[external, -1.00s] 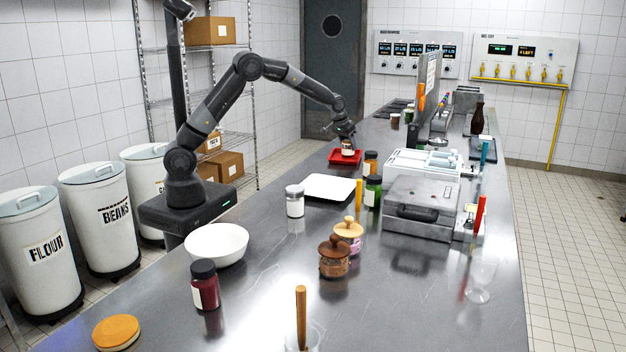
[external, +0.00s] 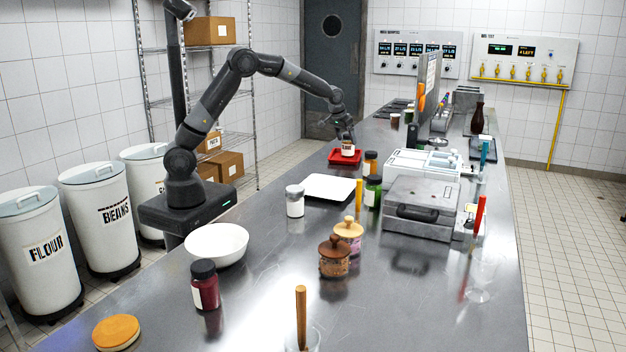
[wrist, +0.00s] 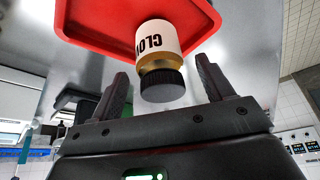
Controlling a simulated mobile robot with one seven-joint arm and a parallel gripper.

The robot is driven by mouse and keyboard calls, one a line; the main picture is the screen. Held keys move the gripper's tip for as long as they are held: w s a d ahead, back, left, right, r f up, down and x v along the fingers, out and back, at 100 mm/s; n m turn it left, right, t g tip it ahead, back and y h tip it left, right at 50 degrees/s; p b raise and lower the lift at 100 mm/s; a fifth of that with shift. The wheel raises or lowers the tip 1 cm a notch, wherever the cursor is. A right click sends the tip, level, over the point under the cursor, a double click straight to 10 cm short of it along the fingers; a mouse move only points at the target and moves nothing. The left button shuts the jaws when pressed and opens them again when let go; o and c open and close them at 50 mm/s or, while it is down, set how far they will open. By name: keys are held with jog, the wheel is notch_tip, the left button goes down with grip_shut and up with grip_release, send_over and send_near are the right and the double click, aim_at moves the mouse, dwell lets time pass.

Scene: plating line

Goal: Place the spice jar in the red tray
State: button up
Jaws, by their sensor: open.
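The spice jar (wrist: 160,62) has a black cap and a white label reading "CLO...". It stands on the red tray (wrist: 95,22) in the wrist view, its cap toward my gripper. In the external view the jar (external: 348,149) is small and sits within the red tray (external: 337,160) at the far left part of the counter. My gripper (wrist: 161,86) is open, with one finger on each side of the jar's cap and visible gaps between. In the external view my gripper (external: 346,137) is just above the jar.
A white tray (external: 318,188) lies nearer on the counter. An orange-brown jar (external: 370,163), a green jar (external: 373,190) and a white jar (external: 295,201) stand nearby. A grey press-like appliance (external: 420,205) is at the right. The counter's left edge is close to the red tray.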

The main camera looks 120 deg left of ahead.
jog(key=v, duration=0.8)
jog(key=shift+r, duration=0.25)
jog(key=shift+d, duration=0.15)
jog(key=s+d+r+m+t+h, duration=0.1)
jog(key=s+d+r+m, duration=0.3)
jog(key=d, duration=1.2)
jog(key=d+r+m+t+h, duration=0.15)
jog(key=d+r, duration=0.35)
jog(key=d, duration=1)
jog(key=s+d+f+m, duration=0.2)
jog(key=s+d+m, duration=0.1)
jog(key=s+d, duration=0.5)
jog(key=s+d+f+m+t+h, duration=0.1)
jog(key=s+d+m, duration=0.3)
jog(key=s+d, duration=0.4)
jog(key=d+f, duration=0.1)
jog(key=d, duration=0.2)
jog(key=shift+s+f, duration=0.2)
jog(key=shift+f, duration=0.1)
